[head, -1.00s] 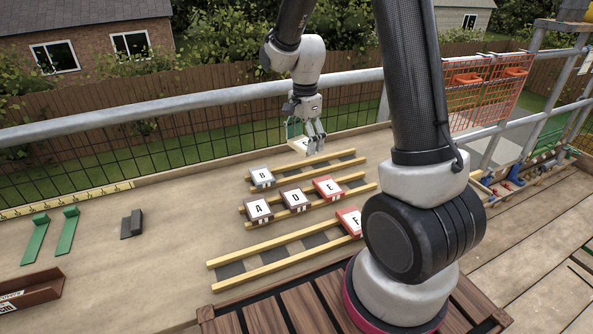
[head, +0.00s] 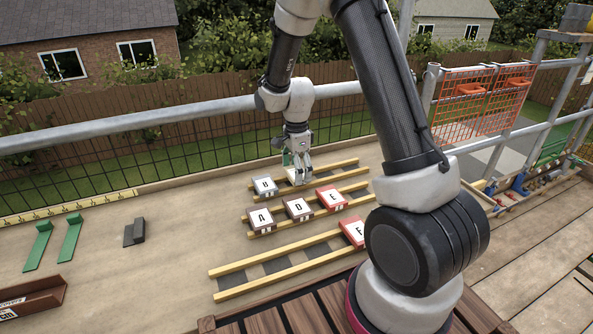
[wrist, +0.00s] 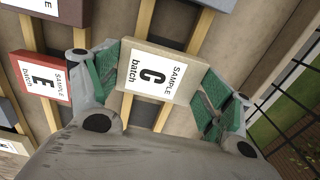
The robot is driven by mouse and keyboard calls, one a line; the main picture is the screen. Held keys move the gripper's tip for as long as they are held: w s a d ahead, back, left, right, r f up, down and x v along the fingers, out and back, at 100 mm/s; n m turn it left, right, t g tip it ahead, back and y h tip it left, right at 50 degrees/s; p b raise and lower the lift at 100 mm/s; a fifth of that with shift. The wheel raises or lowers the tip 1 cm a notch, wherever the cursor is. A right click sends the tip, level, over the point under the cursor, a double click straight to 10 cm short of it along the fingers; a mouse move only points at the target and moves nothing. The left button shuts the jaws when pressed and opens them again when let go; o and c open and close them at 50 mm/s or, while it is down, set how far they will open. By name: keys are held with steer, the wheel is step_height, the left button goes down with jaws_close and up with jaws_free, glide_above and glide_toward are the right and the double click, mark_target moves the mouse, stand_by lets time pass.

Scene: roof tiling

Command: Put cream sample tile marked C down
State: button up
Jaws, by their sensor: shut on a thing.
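The cream sample tile marked C (wrist: 158,71) is between the green pads of my gripper (wrist: 158,82) in the wrist view. My gripper is shut on it, with a pad against each side. The letter C and the words "sample batch" face up. In the head view my gripper (head: 297,180) is over the back pair of yellow battens (head: 337,167), just right of the grey tile B (head: 264,186). The tile C is mostly hidden by my gripper there. Whether it touches the battens, I cannot tell.
Tiles A (head: 262,219), D (head: 298,208) and red E (head: 332,198) lie on the middle battens. Red F (head: 353,232) lies on the front battens. Green pieces (head: 69,238) and a dark block (head: 134,231) lie at left. A mesh guardrail (head: 190,155) runs behind.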

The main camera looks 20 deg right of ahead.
steer(key=shift+f, duration=0.25)
steer(key=shift+f, duration=0.25)
steer(key=o, duration=1.1)
steer(key=shift+f, duration=0.1)
steer(key=s+d+r+n+t, duration=0.1)
steer(key=s+r+n, duration=0.1)
steer(key=r, duration=0.8)
steer(key=s+d+r+n, duration=0.1)
steer(key=s+r, duration=0.2)
steer(key=r, duration=0.6)
steer(key=s+d+r+n+t, duration=0.1)
steer(key=s+r+n, duration=0.1)
steer(key=s+n, duration=0.3)
steer(key=s+d+r+n+t, duration=0.1)
steer(key=s+r+n, duration=0.2)
steer(key=s, duration=0.7)
steer(key=s+d+r+n+t, duration=0.1)
steer(key=s+r+n, duration=0.2)
steer(key=s+n, duration=0.4)
steer(key=shift+s+d+r, duration=0.2)
steer(key=shift+s+r, duration=0.05)
steer(key=shift+s, duration=0.3)
